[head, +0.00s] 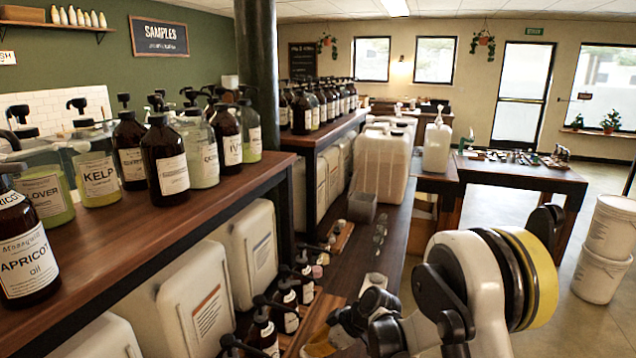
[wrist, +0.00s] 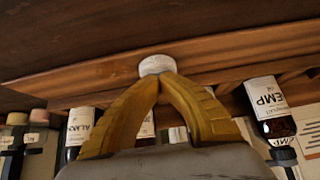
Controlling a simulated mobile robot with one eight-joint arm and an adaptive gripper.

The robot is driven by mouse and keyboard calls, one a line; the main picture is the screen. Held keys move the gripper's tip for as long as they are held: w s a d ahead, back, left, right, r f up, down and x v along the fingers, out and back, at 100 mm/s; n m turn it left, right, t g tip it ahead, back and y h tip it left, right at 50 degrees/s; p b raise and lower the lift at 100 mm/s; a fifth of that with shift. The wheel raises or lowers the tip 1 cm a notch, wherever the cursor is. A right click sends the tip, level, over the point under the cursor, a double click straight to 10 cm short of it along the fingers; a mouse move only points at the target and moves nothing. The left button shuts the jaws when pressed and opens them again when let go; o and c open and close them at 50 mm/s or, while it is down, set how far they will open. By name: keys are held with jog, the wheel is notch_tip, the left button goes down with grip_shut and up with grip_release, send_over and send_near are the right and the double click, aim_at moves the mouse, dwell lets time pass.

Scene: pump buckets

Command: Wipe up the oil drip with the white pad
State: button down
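My gripper (wrist: 158,80) has two mustard-yellow fingers whose tips come together in the wrist view. They are shut on a small round white pad (wrist: 157,65), which shows just beyond the tips in front of a wooden shelf edge. In the head view my gripper hangs low at the bottom, over the lower counter near a row of small bottles. A yellow-amber patch (head: 319,344) shows there, and I cannot tell whether it is a finger or oil. The pad is not clear in the head view. I cannot make out the oil drip for certain.
Small dark pump bottles (head: 287,300) stand along the lower counter, close to my gripper. A white cup-like thing (head: 373,283) stands just behind it. The wooden shelf (head: 150,262) with large pump bottles is to the left. A hemp bottle (wrist: 268,105) is right of my fingers.

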jog(key=shift+f, duration=0.3)
jog(key=shift+w, duration=0.1)
